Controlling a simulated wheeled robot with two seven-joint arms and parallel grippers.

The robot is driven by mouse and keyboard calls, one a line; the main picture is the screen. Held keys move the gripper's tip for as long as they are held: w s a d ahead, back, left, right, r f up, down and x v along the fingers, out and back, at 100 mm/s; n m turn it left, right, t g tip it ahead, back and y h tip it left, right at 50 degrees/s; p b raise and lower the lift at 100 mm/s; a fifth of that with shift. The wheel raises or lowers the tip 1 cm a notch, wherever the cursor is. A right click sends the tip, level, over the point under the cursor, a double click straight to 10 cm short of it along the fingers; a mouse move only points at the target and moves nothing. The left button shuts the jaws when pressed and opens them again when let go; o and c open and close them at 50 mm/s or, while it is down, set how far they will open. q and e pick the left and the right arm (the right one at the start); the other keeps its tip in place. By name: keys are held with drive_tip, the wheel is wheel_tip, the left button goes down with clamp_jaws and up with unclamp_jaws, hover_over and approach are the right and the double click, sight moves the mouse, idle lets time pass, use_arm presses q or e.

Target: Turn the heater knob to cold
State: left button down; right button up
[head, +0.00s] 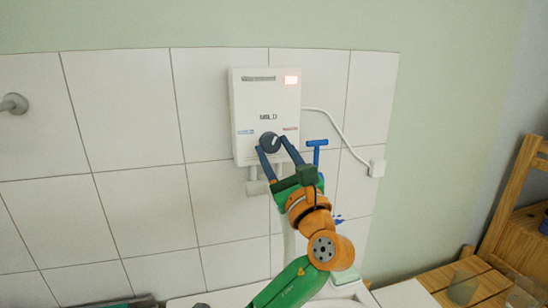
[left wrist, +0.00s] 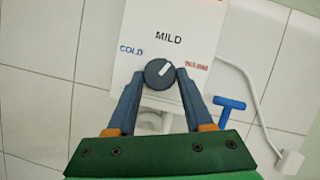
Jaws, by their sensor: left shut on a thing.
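The white heater (head: 263,90) hangs on the tiled wall and has a lit red display at its upper right. Its front reads MILD in the middle, with blue COLD lettering at left and red lettering at right. The dark round knob (head: 269,142) sits low on its front; it also shows in the left wrist view (left wrist: 159,74), where its white pointer line tilts up and to the right. My left gripper (left wrist: 160,80) is shut on the knob, one finger on each side. My right gripper is not in view.
A blue T-shaped handle (head: 317,148) stands just right of the heater's lower edge. A white cable runs from the heater to a wall socket (head: 377,168). A sink (head: 345,290) lies below. Wooden furniture (head: 515,215) stands at right.

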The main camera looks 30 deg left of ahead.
use_arm(q)
drive_tip(key=n+g, duration=0.1)
drive_tip(key=n, duration=0.1)
drive_tip(key=n+g+b, duration=0.1)
drive_tip(key=n, duration=0.2)
drive_tip(key=shift+w+d+y, duration=0.1)
drive_tip(key=shift+w+y, duration=0.05)
drive_tip(key=shift+y, duration=0.15)
drive_tip(key=n+g, duration=0.1)
drive_tip(key=n, duration=0.1)
drive_tip(key=n+g, duration=0.1)
drive_tip(key=n, duration=0.1)
drive_tip(key=shift+d+r+n, duration=0.1)
drive_tip(key=shift+r+n, duration=0.1)
drive_tip(key=shift+n, duration=0.2)
drive_tip(key=n, duration=0.2)
drive_tip(key=n+g+h+p, duration=0.1)
drive_tip(key=n, duration=0.1)
drive_tip(key=n+g, duration=0.1)
drive_tip(key=shift+w+r+n+h+p, duration=0.15)
drive_tip(key=shift+r+n+h+p, duration=0.15)
drive_tip(key=shift+r+n+p, duration=0.1)
drive_tip(key=shift+n+g+h+p, duration=0.3)
drive_tip(key=shift+n+h+p, duration=0.55)
drive_tip(key=shift+n, duration=1.15)
drive_tip(key=shift+c, duration=1.4)
unclamp_jaws()
